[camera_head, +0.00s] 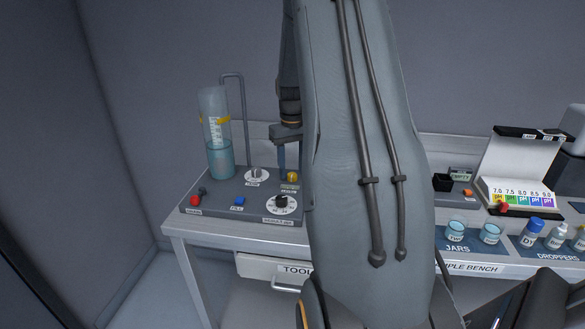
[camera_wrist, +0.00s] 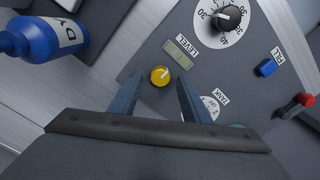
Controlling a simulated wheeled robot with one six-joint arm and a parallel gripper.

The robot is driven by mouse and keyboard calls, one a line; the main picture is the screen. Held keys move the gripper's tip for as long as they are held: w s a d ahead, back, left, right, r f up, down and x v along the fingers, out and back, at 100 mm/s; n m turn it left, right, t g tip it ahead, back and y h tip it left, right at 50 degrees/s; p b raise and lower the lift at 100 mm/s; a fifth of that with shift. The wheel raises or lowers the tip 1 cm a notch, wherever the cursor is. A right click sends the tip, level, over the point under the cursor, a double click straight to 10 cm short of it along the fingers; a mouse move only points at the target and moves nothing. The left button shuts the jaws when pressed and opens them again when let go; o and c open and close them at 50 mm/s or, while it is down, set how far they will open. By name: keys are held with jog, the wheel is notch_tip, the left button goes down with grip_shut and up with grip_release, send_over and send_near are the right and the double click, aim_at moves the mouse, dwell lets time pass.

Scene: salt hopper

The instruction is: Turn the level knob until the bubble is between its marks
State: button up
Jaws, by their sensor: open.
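The level knob is small, round and yellow, with a light pointer line; in the wrist view the level knob (camera_wrist: 160,76) lies just beyond and between my fingertips. It also shows in the head view (camera_head: 292,177) on the grey panel. The level vial (camera_wrist: 181,52), a small pale greenish window, sits beside the knob next to the LEVEL label. I cannot make out the bubble or its marks. My gripper (camera_wrist: 157,82) is open and empty, its two fingers spread on either side of the knob; contact cannot be judged. In the head view my arm partly hides the panel's right side.
A black dial (camera_wrist: 229,17), a blue FILL button (camera_wrist: 266,67) and a red control (camera_wrist: 305,100) are on the panel. A liquid-filled cylinder (camera_head: 218,135) stands on the panel; jars (camera_head: 455,231) and droppers are on the bench to the right.

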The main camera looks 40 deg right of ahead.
aim_at(292, 174)
jog(key=shift+f, duration=0.55)
jog(key=c, duration=1)
jog(key=shift+m, duration=1.3)
jog(key=shift+c, duration=0.2)
jog(key=o, duration=1)
jog(key=shift+o, duration=0.2)
jog(key=shift+r+b, duration=1)
jog(key=shift+r, duration=2.95)
jog(key=shift+a, duration=0.1)
